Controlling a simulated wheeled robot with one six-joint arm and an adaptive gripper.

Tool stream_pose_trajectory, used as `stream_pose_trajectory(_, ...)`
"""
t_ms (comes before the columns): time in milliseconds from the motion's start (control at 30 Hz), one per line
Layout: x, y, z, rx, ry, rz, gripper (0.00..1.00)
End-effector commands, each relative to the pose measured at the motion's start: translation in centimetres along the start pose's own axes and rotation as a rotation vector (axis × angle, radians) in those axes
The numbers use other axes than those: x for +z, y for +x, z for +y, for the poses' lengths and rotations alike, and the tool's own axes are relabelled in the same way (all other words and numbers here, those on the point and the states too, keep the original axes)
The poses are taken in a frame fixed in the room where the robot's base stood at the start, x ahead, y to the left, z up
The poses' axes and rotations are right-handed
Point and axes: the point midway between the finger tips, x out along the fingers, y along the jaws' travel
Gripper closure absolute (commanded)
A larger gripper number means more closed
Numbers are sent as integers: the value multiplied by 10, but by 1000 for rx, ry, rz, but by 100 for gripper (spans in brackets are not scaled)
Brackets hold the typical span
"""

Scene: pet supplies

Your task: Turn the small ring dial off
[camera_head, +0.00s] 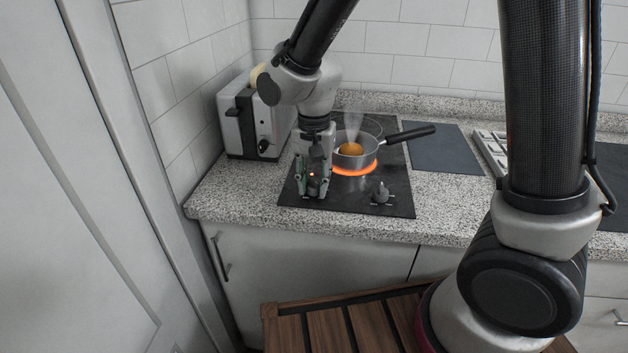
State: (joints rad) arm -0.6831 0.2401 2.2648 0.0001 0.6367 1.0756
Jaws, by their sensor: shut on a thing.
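A black cooktop (349,199) is set in the speckled counter. Its front ring (352,169) glows orange under a small pan (366,160), which holds a round orange-brown thing (351,149) and gives off steam. My gripper (311,190) points down at the cooktop's front left and is shut on the left dial there. The fingers hide most of that dial, so its pointing direction cannot be told. A second dial (381,193), grey, stands free to the right near the front edge. No label shows which dial belongs to which ring.
The pan's black handle (409,134) sticks out to the right. A toaster (252,122) stands left of my arm by the wall. A dark mat (446,148) and a pale rack-like thing (491,149) lie right of the cooktop. The front left counter is bare.

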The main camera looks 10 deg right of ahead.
Motion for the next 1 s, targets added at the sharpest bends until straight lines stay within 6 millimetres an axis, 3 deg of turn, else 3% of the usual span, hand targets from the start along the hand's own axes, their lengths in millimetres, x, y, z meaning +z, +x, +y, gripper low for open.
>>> stream_pose_trajectory(367, 0, 0, 0, 0, -99, 0, 94)
stream_pose_trajectory(1000, 0, 0, 0, 0, -668, 1, 94)
